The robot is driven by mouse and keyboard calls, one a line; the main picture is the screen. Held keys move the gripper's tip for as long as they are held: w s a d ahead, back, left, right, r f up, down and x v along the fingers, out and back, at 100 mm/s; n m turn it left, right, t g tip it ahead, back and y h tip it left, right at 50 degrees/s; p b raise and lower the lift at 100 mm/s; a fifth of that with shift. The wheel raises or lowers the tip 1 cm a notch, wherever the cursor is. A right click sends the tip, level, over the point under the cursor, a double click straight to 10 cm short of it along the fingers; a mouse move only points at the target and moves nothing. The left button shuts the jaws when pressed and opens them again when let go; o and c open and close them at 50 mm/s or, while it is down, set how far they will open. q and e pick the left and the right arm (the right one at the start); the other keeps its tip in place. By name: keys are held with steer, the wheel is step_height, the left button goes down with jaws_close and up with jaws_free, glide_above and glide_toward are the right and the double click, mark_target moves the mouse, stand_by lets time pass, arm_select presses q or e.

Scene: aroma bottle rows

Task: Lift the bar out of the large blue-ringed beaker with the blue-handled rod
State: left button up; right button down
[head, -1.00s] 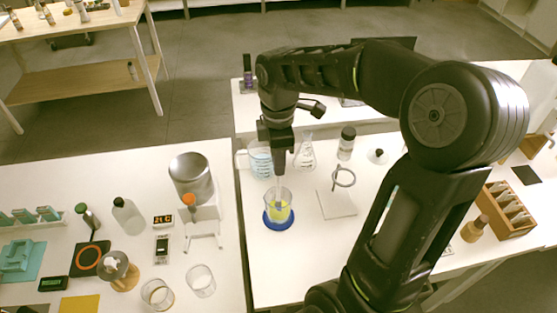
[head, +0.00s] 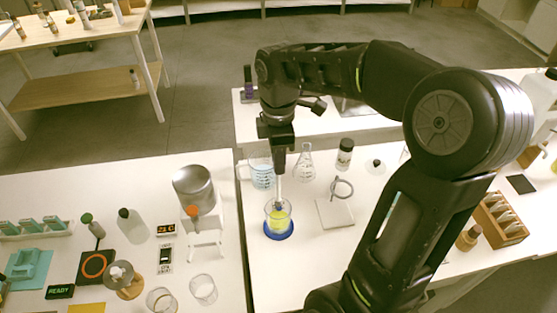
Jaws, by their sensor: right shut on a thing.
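The large beaker (head: 269,213) stands on the right-hand white table with yellow liquid (head: 279,217) inside and a blue ring (head: 279,231) around its foot. My right gripper (head: 280,171) is above it, pointing down, shut on the pale shaft of the rod (head: 280,190). The rod is upright and its lower end is inside the beaker's mouth. The rod's blue handle is hidden in the gripper. I cannot make out the bar in the beaker. My left gripper is not in the view.
A beaker of light blue liquid (head: 261,173) and a conical flask (head: 305,163) stand just behind. A ring stand (head: 336,209) is to the right. A white stand with an orange knob (head: 205,223) is on the left table, across a narrow gap.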

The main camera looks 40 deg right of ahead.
steer(key=shift+r, duration=2.4)
